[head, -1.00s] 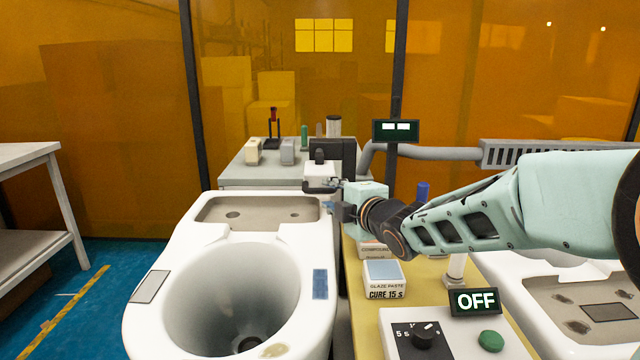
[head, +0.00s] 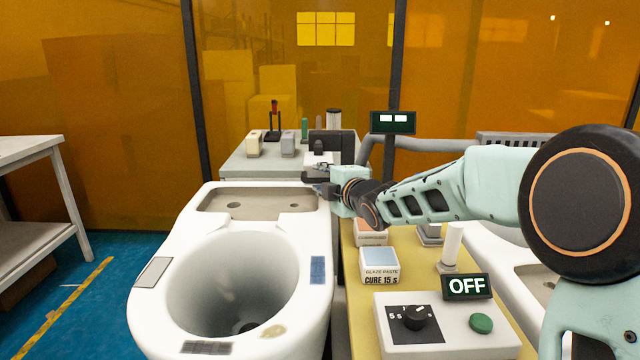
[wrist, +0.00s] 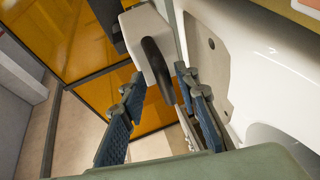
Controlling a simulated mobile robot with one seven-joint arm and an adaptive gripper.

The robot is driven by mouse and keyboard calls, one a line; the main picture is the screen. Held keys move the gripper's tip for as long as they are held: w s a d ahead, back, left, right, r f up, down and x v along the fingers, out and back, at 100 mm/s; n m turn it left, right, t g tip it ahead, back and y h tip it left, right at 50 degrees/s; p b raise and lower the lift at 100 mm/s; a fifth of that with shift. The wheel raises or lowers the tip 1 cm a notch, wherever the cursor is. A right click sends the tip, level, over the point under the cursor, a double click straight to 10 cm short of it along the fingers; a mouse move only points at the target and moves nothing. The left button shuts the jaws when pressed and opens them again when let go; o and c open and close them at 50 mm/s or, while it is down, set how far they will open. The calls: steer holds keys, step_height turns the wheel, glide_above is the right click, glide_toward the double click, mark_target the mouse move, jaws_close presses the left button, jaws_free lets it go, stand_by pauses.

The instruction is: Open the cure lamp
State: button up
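The cure lamp appears to be the pale block (head: 322,158) with a dark handle, behind the toilet bowl's far end in the head view. In the wrist view the white block (wrist: 146,36) and its dark bar handle (wrist: 153,62) lie ahead of my gripper. My gripper (wrist: 158,84) is open, one blue ridged finger on each side of the bar; contact cannot be told. In the head view my gripper (head: 324,190) is small beside the lamp and partly hides it. The control box display (head: 467,286) reads OFF.
A white toilet (head: 165,290) stands front left of my arm. The yellow bench (head: 358,312) carries a glaze paste box (head: 381,265) marked CURE 15 s and a control box with a dial (head: 415,318) and green button (head: 481,323). A grey table (head: 235,163) stands behind.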

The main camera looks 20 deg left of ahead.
steer(key=shift+w+a+f, duration=0.3)
steer(key=shift+w+a, duration=0.1)
steer(key=p+v, duration=0.1)
steer(key=v, duration=1.1)
steer(key=shift+s+p, duration=0.25)
steer(key=shift+p, duration=0.05)
stand_by(0.7)
steer(key=shift+r, duration=0.1)
